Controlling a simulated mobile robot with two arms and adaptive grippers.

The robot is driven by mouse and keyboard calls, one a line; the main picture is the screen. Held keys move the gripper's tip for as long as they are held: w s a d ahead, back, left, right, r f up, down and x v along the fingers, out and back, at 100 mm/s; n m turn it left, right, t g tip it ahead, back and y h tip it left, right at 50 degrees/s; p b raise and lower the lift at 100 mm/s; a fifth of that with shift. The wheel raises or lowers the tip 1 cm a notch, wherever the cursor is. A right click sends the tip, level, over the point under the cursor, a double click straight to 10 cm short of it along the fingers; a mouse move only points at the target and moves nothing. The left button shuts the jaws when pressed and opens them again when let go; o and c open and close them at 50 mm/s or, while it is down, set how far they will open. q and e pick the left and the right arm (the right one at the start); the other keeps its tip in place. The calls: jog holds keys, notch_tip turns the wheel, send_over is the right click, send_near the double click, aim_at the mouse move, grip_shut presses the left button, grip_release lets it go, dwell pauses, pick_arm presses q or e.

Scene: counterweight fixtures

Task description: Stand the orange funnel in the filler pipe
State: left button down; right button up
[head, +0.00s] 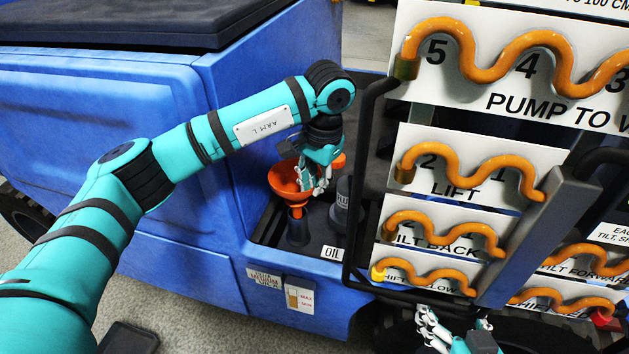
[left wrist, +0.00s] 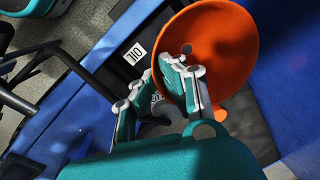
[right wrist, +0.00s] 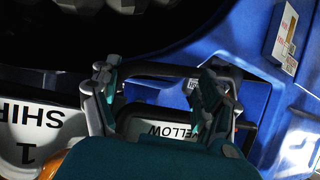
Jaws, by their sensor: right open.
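The orange funnel (head: 282,184) is upright over the dark filler pipe (head: 298,232) in the recess of the blue truck. Its narrow end meets the pipe's top in the head view; how deep it sits is hidden. My left gripper (head: 322,184) is at the funnel's right rim. In the left wrist view, one finger is in front of the funnel's bowl (left wrist: 225,45) and the other is outside the rim. I cannot tell whether they pinch it. My right gripper (right wrist: 155,85) is open and empty, low by the lever panels.
A grey cylinder (head: 341,208) stands right of the pipe, near the OIL label (head: 333,254). A black bar frame (head: 362,180) and white lever panels (head: 455,170) with wavy orange handles are close on the right. The blue bodywork (head: 190,270) borders the recess.

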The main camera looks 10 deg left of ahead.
pick_arm(q)
jog(key=shift+f, duration=0.35)
pick_arm(e)
jog(key=shift+w+a+r+t, duration=0.2)
jog(key=shift+w+r+t, duration=0.25)
jog(key=shift+r, duration=0.25)
